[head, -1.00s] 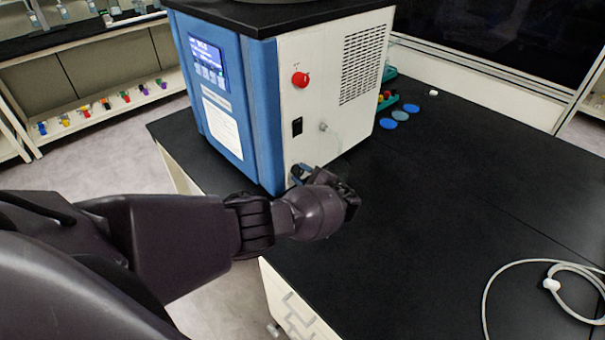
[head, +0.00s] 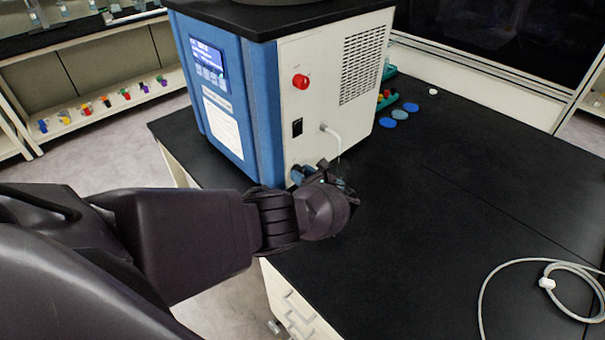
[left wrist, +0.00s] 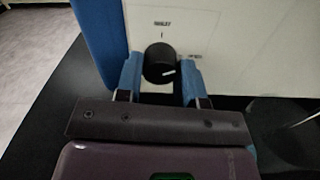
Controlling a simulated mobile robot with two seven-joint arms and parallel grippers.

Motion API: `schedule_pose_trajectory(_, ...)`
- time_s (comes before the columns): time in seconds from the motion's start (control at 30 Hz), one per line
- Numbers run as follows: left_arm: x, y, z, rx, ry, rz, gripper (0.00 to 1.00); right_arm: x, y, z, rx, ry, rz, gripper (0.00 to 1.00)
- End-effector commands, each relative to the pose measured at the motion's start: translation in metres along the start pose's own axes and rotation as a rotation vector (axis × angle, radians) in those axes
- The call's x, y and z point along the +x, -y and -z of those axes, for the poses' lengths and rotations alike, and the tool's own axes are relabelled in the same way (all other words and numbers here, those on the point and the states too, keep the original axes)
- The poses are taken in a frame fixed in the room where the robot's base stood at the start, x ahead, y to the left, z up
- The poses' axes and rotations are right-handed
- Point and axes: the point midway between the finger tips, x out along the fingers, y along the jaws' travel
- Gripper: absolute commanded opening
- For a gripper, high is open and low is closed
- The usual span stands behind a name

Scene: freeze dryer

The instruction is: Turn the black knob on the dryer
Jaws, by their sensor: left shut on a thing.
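The freeze dryer (head: 262,110) is a blue and white box standing on a black bench. The black knob (left wrist: 159,63) shows in the left wrist view, on the dryer's white side panel, with a white mark pointing to the right. My left gripper (left wrist: 160,72) has one blue finger on each side of the knob and is shut on it. In the head view my left gripper (head: 318,176) is at the low front corner of the white panel, and the knob is hidden there. My right gripper is not in view.
A red knob (head: 300,81) and a black switch (head: 297,127) sit higher on the same panel. A pale hose (head: 333,135) leaves the panel just above my gripper. Blue discs (head: 388,122) lie behind. The bench (head: 440,220) is mostly clear, with a coiled tube (head: 500,268) at right.

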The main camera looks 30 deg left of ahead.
Motion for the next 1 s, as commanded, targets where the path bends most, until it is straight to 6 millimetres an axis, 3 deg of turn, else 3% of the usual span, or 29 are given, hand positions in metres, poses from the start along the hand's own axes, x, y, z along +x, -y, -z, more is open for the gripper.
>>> schedule_pose_trajectory(0.4,-0.0011,0.0001,0.0003,0.274,-0.001,0.000,0.12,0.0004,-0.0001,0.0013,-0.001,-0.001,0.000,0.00)
schedule_pose_trajectory(1.0,-0.0008,-0.0003,0.0005,0.428,-0.001,0.001,0.12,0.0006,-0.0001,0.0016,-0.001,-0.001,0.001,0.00)
